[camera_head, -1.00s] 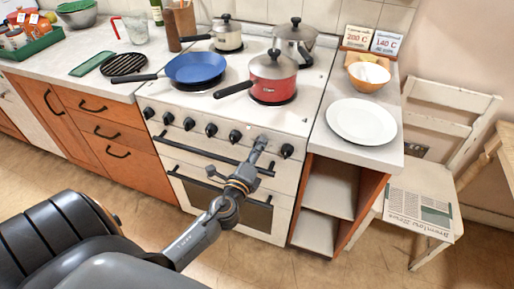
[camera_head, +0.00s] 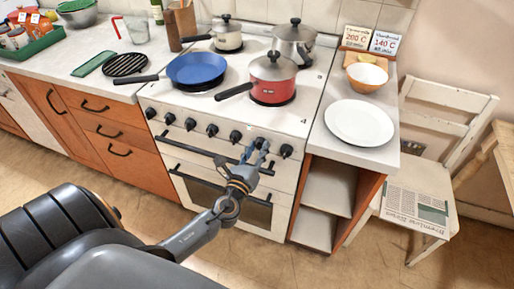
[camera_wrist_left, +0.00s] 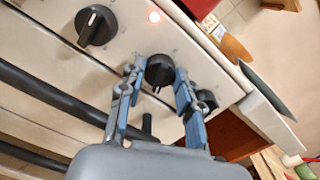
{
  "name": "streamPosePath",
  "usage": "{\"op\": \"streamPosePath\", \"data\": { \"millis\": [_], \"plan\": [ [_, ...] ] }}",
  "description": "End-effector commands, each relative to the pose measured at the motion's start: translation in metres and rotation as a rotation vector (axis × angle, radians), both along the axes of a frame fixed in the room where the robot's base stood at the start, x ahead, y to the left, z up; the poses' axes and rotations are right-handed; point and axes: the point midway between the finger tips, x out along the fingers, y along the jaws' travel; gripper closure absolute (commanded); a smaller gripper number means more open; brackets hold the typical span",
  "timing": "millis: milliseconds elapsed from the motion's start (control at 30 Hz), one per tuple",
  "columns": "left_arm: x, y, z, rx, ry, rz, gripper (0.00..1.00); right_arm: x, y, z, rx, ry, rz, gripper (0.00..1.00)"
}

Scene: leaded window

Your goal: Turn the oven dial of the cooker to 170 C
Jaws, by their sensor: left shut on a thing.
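The white cooker (camera_head: 300,118) has a row of black dials along its front panel. My left gripper (camera_head: 257,147) reaches the panel near its right end. In the left wrist view its two fingers (camera_wrist_left: 157,76) are on either side of a dial (camera_wrist_left: 160,70), shut on it. This dial is second from the right, and the fingers hide its sides. A dial with a white mark (camera_wrist_left: 96,26) is left of it in that view, and the end dial (camera_wrist_left: 205,100) is partly behind a finger. I cannot read any temperature marks. My right gripper is not in view.
An oven handle bar (camera_head: 215,153) runs below the dials, close under my left gripper. A red pot (camera_head: 273,88) and a blue pan (camera_head: 196,69) stand on the hob. Cards (camera_head: 357,37) reading 200 C and 140 C stand at the back right.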

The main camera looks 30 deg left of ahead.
Motion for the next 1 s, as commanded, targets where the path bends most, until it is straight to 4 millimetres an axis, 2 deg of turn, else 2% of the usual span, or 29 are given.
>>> {"op": "streamPosePath", "data": {
  "millis": [633,667,733,767,1000],
  "plan": [
    [0.0008,0.0005,0.0014,0.046,0.008,0.0,0.97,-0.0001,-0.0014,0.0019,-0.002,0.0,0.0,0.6],
    [0.0008,0.0005,0.0014,0.046,0.008,0.0,0.6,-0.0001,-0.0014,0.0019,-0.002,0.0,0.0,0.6],
    [0.0007,0.0005,0.0013,0.046,0.008,0.0,0.45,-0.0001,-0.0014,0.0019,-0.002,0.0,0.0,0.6],
    [0.0006,0.0004,0.0011,0.046,0.009,0.001,0.42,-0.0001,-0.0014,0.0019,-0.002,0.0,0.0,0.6],
    [0.0002,0.0003,0.0003,0.045,0.01,0.0,0.42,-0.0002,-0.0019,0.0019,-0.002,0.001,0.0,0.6]
  ]
}}
